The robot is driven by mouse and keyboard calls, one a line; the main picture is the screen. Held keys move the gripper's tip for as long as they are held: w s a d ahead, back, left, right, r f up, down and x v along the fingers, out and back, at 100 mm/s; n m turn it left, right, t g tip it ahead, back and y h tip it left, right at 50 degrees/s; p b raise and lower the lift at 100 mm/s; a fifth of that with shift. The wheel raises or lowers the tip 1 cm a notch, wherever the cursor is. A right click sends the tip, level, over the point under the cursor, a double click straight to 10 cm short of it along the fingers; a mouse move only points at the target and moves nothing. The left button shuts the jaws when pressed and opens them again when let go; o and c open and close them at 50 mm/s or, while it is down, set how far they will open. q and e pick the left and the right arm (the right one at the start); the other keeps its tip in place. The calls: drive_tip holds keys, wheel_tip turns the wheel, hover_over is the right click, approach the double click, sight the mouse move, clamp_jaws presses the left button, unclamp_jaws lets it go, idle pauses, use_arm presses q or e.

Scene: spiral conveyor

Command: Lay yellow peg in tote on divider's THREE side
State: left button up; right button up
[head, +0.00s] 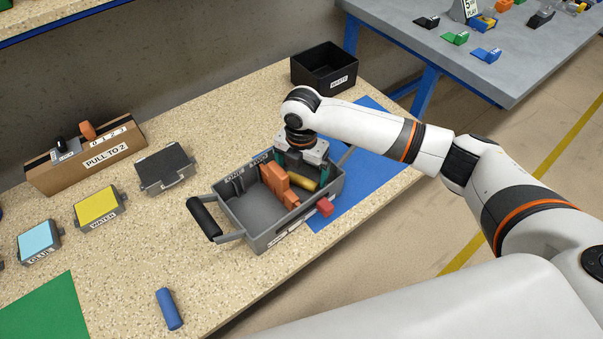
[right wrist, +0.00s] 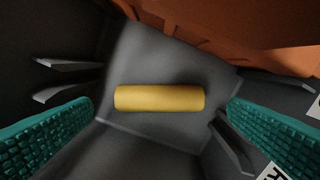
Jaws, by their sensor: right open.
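The grey tote (head: 230,208) stands on the speckled bench, with a black handle at its left end. An orange divider (head: 276,183) splits it across the middle. The yellow peg (head: 304,184) lies in the compartment right of the divider. In the right wrist view the yellow peg (right wrist: 160,98) lies flat on the tote floor, between and apart from two green finger pads. My right gripper (head: 297,172) is open, reaching down into that compartment. A label on the left part reads ONE; a label in the wrist view is cut off, showing an H. My left gripper is not seen.
A red block (head: 325,207) sits at the tote's front right rim. A blue peg (head: 168,309) lies near the bench front. A black bin (head: 324,69) stands behind, on the right. Lidded boxes and a cardboard box (head: 85,160) are left. Bench between blue peg and tote is clear.

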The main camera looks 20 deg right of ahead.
sight(301, 179)
wheel_tip(301, 179, up, 9)
drive_tip(key=shift+r, duration=0.15)
